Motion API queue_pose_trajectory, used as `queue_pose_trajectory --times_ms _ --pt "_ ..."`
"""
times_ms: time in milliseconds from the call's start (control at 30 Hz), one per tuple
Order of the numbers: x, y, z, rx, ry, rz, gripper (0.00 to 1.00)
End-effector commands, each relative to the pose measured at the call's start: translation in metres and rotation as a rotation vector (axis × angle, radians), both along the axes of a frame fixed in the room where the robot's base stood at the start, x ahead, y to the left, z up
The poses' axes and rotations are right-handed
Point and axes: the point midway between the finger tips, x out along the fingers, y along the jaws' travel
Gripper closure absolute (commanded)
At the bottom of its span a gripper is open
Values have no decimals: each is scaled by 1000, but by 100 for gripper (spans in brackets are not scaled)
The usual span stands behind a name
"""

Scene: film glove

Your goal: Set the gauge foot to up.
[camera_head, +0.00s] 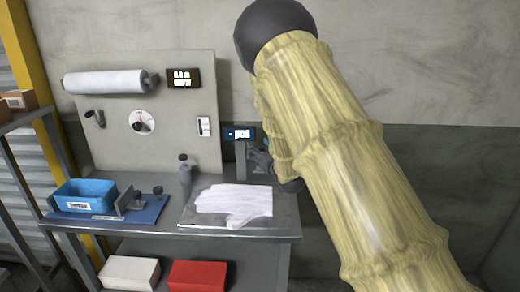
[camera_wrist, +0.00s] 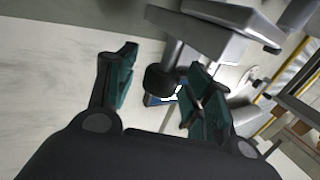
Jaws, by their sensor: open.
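The gauge is a grey post (camera_head: 240,165) with a small blue-lit display (camera_head: 239,134), at the right end of the grey workbench. In the wrist view a grey block (camera_wrist: 215,38) carries a short rod ending in a dark round foot (camera_wrist: 161,80), which looks like the gauge foot. My gripper (camera_wrist: 160,90) is open, its two green-lined fingers on either side of this foot, with no clear contact. In the head view my gripper (camera_head: 262,158) is beside the post, partly hidden by my arm. I cannot tell the foot's exact height setting.
A clear sheet with a white glove (camera_head: 235,203) lies on the bench (camera_head: 270,228), left of the post. A dark bottle (camera_head: 185,170), a blue bin (camera_head: 85,195) and a blue plate with a fixture (camera_head: 130,207) stand further left.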

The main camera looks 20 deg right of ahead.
Motion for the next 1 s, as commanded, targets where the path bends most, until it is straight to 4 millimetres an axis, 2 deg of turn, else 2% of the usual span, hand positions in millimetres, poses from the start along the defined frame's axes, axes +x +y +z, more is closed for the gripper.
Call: queue_pose_trajectory --times_ms 167,700,1000 --pt "-13 -2 0 1 1 -2 49" --pt "-102 -13 0 2 1 -2 49" --pt "-119 -14 0 0 0 -1 49"
